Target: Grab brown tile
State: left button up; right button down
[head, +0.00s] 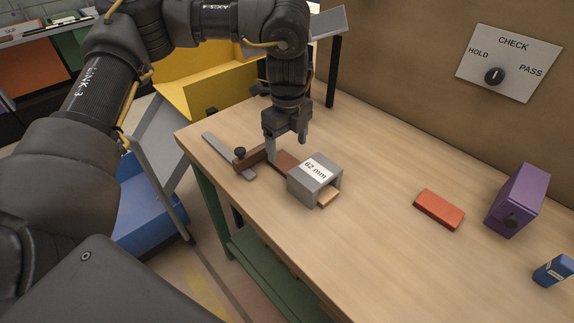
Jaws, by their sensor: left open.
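A dark brown tile (286,162) lies on the table against the left side of a grey hollow block (314,181) labelled "62 mm". My left gripper (287,151) points down over the brown tile, its fingers apart on either side of it. It is open, and I cannot tell whether a finger touches the tile. A light tan piece (328,197) sticks out of the block's near opening. My right gripper is out of view.
An orange-red tile (439,209), a purple block (517,200) and a small blue object (553,270) stand right. The table's middle is clear.

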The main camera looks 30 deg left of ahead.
aim_at(287, 163)
pick_arm(q)
notch_tip(287, 163, down, 5)
jog(key=shift+s+a+f, duration=0.1)
jog(key=shift+c, duration=0.2)
